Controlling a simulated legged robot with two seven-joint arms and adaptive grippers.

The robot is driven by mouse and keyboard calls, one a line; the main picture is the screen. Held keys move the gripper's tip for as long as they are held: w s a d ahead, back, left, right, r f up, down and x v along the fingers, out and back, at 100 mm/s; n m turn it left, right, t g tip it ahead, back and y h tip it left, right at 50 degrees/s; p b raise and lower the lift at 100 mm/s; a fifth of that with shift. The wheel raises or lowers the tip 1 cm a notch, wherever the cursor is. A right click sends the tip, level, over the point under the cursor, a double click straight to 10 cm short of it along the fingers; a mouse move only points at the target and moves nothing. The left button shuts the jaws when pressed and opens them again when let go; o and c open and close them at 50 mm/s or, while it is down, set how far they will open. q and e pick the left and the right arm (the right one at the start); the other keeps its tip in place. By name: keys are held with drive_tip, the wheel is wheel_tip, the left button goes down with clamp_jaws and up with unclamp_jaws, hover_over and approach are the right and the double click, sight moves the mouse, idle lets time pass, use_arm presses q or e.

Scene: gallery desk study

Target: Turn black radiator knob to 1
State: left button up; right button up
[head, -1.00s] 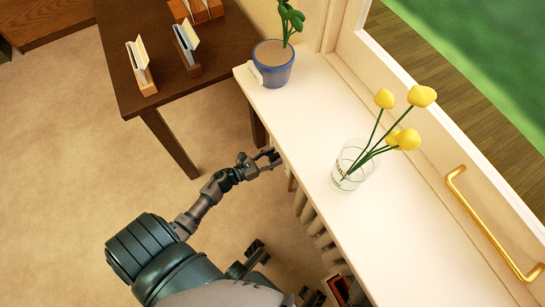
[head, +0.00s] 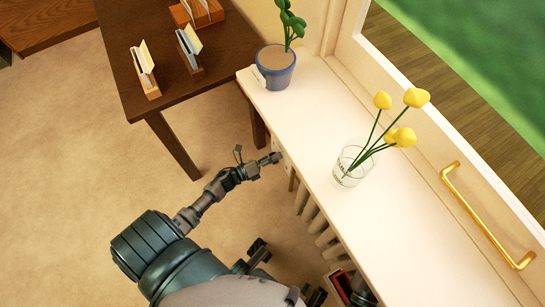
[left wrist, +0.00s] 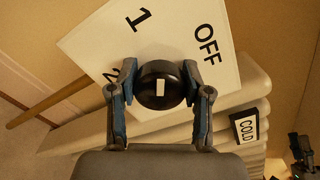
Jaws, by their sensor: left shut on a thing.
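The black radiator knob (left wrist: 152,72) is round with a short white mark on its face. It stands in front of a tilted white plate (left wrist: 100,50) printed with "1", "OFF" and a partly hidden "2". The mark lies near upright in the left wrist view; which label it points to is unclear. My left gripper (left wrist: 160,84) is shut on the knob, one finger on each side. In the head view my left gripper (head: 277,158) reaches the radiator side below the sill, and the knob is hidden there.
The white sill (head: 330,215) overhangs the ribbed radiator (head: 312,217). On it stand a glass of yellow flowers (head: 350,168) and a blue plant pot (head: 276,72). A dark desk (head: 170,110) stands to the upper left.

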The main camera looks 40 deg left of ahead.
use_arm(q)
drive_tip(key=shift+s+f+n+p, duration=0.1)
drive_tip(key=shift+f+n+p, duration=0.15)
drive_tip(key=shift+n, duration=0.8)
drive_tip(key=shift+s+f+n+p, duration=0.1)
drive_tip(key=shift+n+p, duration=0.1)
drive_tip(key=shift+n, duration=0.85)
use_arm(e)
drive_tip(key=shift+d+f+g+h, duration=0.15)
drive_tip(key=shift+f+g+h, duration=0.15)
drive_tip(key=shift+f+g, duration=0.85)
drive_tip(key=shift+f, duration=0.2)
use_arm(q)
drive_tip(key=o, duration=1.1)
drive_tip(key=shift+a, duration=0.1)
drive_tip(key=shift+o, duration=0.2)
drive_tip(key=shift+w, duration=0.1)
drive_tip(key=shift+r, duration=0.1)
drive_tip(key=v, duration=1.2)
